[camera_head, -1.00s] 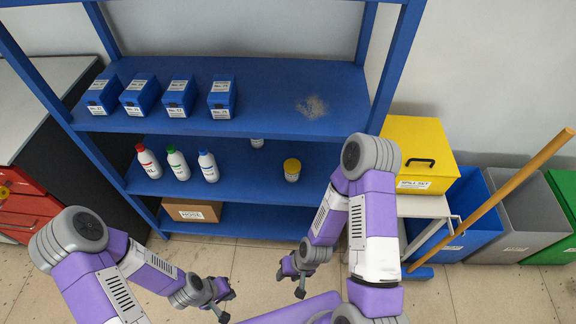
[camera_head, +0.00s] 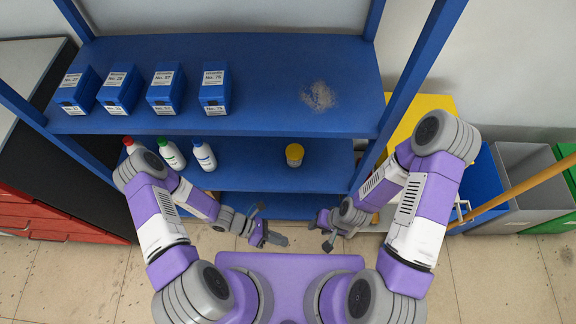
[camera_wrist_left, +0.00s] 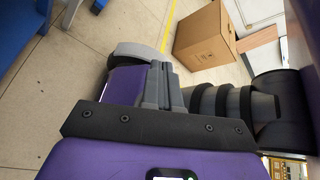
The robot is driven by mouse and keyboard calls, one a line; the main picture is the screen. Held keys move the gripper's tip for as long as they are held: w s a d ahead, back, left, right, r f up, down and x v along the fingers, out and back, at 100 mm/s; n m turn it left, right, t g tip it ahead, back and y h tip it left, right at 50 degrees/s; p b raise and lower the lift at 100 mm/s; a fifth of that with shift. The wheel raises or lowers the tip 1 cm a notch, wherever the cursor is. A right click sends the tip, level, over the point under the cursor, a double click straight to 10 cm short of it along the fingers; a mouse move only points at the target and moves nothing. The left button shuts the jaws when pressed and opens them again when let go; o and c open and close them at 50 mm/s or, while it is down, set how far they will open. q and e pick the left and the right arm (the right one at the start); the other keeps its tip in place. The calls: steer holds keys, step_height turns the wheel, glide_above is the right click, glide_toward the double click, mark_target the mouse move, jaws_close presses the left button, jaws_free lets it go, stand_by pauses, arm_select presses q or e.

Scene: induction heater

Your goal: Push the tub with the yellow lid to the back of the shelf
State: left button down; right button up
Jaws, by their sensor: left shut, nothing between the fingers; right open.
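The tub with the yellow lid (camera_head: 294,155) stands upright on the blue middle shelf (camera_head: 325,172), right of the bottles, in the head view. My left gripper (camera_head: 268,235) is shut and empty, in front of the shelf unit and nearer to me than the tub. My right gripper (camera_head: 323,231) is open and empty, also in front of the shelf unit, to the right of the left one. Neither gripper touches the tub. The upper shelf hides the back of the middle shelf.
Bottles with red, green and blue (camera_head: 203,155) caps stand left of the tub. The upper shelf (camera_head: 265,85) overhangs, bearing several blue boxes. A blue post (camera_head: 420,70) and bins (camera_head: 530,190) stand at right. The left wrist view shows a cardboard box (camera_wrist_left: 205,38) on the floor.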

arm_select(q)
steer(key=w+n+t+h, duration=0.3)
steer(key=w+n+t, duration=0.45)
steer(key=n, duration=0.35)
steer(key=n+t+y, duration=0.2)
steer(key=n+t, duration=0.6)
steer(key=n, duration=0.2)
glide_toward(294, 162)
steer(key=d, duration=0.4)
steer(key=shift+w+d, duration=0.35)
steer(key=shift+d, duration=0.05)
steer(key=shift+w+a+b, duration=0.1)
steer(key=shift+w+b, duration=0.35)
steer(key=shift+w, duration=1.35)
